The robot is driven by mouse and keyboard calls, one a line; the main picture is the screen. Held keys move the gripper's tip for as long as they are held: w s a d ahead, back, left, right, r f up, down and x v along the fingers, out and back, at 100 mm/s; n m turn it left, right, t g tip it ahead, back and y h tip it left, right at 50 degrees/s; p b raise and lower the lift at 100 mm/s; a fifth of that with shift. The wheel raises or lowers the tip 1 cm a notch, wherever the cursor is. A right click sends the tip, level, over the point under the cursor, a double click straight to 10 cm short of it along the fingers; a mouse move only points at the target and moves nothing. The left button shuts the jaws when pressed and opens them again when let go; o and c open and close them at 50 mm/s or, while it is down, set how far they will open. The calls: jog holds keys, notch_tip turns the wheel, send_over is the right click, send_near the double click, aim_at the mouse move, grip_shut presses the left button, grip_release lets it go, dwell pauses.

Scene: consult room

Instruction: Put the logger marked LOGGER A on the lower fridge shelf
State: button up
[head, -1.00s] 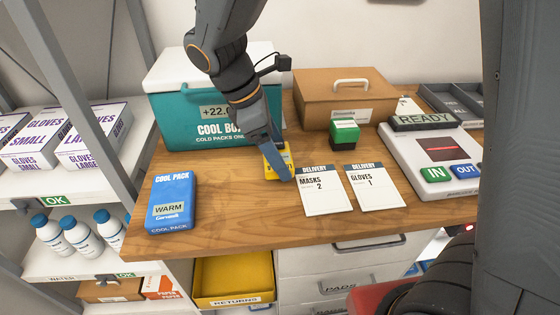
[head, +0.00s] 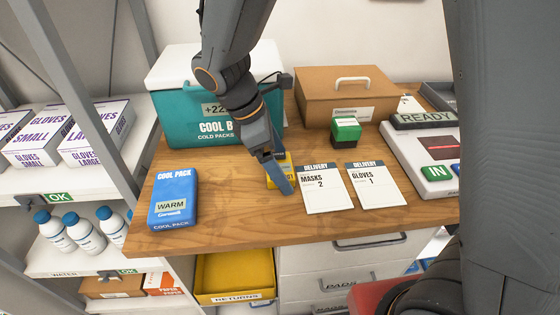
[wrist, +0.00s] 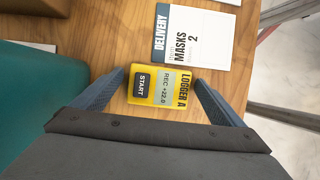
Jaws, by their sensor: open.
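The logger marked LOGGER A (wrist: 162,84) is a small yellow box with a START button and a screen reading REC +22.0. It lies on the wooden counter between my open fingers in the wrist view, with gaps visible beside it. In the head view the logger (head: 287,168) is partly hidden behind my gripper (head: 277,175). The wrist view shows both blue fingers of my gripper (wrist: 162,80) spread on either side of the logger. No fridge shelf is recognisable in these views.
The teal cool box (head: 190,118) stands behind. The blue cool pack (head: 173,198), reading WARM, lies left. Delivery cards for masks (head: 325,195) and gloves (head: 376,190) lie right of the logger. A green stamp (head: 345,130) and brown case (head: 345,92) are behind them.

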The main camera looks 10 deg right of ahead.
jog(key=p+v, duration=1)
jog(key=v, duration=0.2)
jog(key=shift+r, duration=0.2)
